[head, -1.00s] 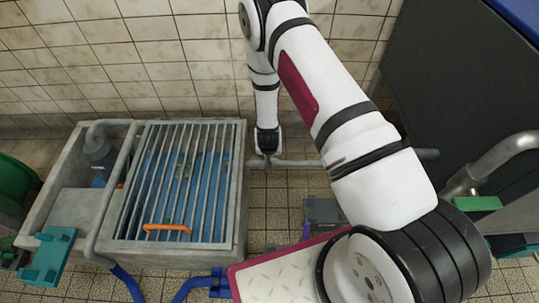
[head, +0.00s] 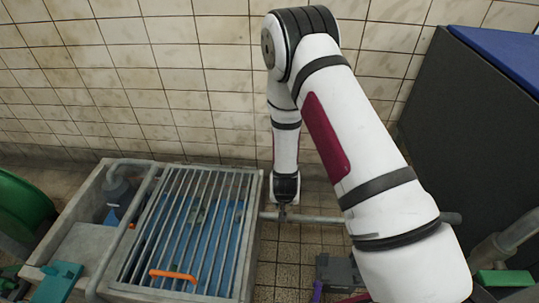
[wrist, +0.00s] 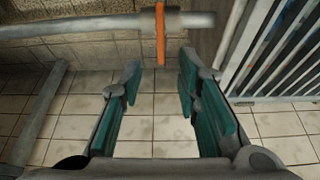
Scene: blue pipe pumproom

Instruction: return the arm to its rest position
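My arm (head: 340,130) is white with black bands and a dark red panel. It rises from the lower right of the head view, bends at an elbow near the top, and its forearm hangs down in front of the tiled wall. In the head view my gripper is at the lower end of the forearm, small and mostly hidden. In the wrist view my gripper (wrist: 157,95) shows two teal-padded fingers spread apart with only tiled floor between them. It is open and empty.
A stone basin with a metal grate (head: 190,225) and an orange handle (head: 173,275) stands left of my gripper. A grey pipe (head: 325,218) runs low along the wall; an orange piece (wrist: 160,35) is on a pipe ahead. A dark cabinet (head: 470,110) stands at right.

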